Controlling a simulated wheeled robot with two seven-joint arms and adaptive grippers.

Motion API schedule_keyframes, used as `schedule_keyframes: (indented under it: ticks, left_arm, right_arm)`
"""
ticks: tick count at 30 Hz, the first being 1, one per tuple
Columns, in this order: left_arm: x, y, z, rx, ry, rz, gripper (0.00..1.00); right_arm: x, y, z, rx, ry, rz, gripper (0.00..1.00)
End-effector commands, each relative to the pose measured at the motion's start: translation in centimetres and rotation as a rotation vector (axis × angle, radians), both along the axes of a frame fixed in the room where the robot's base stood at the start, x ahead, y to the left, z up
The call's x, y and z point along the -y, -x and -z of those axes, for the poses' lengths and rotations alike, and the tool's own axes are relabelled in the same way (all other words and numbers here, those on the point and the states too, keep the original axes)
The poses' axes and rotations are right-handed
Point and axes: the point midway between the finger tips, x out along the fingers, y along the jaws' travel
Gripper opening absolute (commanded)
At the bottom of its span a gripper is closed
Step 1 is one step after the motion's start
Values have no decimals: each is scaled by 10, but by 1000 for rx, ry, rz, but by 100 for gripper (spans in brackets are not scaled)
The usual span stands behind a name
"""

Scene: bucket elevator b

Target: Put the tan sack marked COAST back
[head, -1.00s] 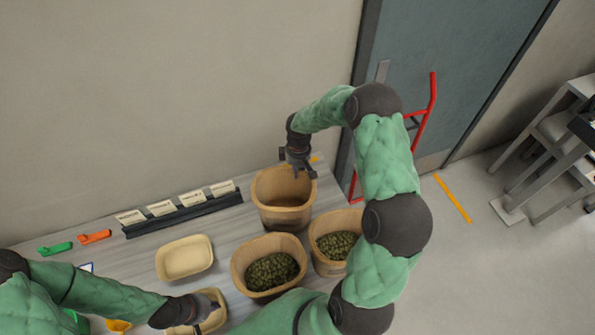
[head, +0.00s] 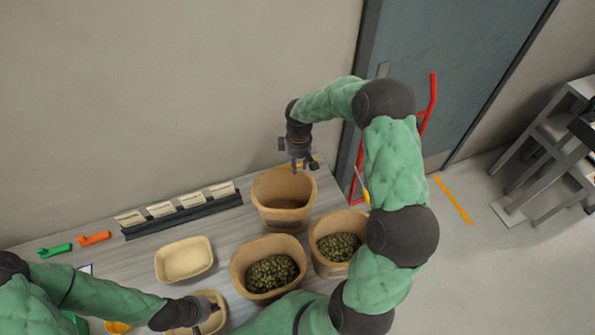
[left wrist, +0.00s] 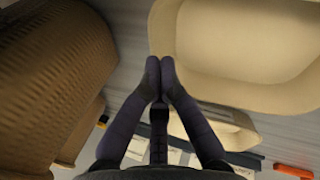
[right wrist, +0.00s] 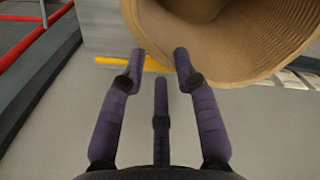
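Three tan sacks stand open at the right end of the table. The back sack (head: 284,214) shows no hops inside; the front-left sack (head: 250,288) and front-right sack (head: 326,268) hold green hops. No COAST marking is readable. My right gripper (head: 300,166) is open and empty by the back sack's far rim. In the right wrist view, its fingertips (right wrist: 159,52) are apart, with a sack (right wrist: 270,62) just beyond. My left gripper (head: 208,310) is at the front tray (head: 216,326). In the left wrist view, its fingertips (left wrist: 160,62) meet beside a cream tray rim (left wrist: 270,108); a grip cannot be confirmed.
A second cream tray (head: 184,274) sits left of the sacks. A dark rack of labelled cards (head: 185,216) lies along the wall. Green (head: 55,250) and orange (head: 94,238) tools lie farther left. A red hand truck (head: 431,95) stands by the door.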

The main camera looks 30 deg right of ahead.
Motion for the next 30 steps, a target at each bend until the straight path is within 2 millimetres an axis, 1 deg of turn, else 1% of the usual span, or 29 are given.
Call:
schedule_keyframes:
  ticks: [1,3,6,10,15,25,28,30]
  left_arm:
    - [0,0,1,0,0,0,0]
    - [0,0,2,0,0,0,0]
    - [0,0,3,0,0,0,0]
    - [0,0,3,0,0,0,0]
    - [0,0,4,0,0,0,0]
    - [0,0,3,0,0,0,0]
    - [0,0,-3,0,0,0,0]
    - [0,0,-12,0,0,0,0]
  right_arm:
    - [1,-2,-11,5,2,-1,31]
    - [1,-1,-25,5,1,-1,31]
    - [1,-1,-42,4,1,0,31]
    - [1,-1,-57,1,0,-1,31]
    - [2,-1,-67,1,0,-1,31]
    - [2,0,-68,0,0,0,31]
    - [2,0,-74,0,0,0,31]
    - [2,-1,-83,0,0,0,31]
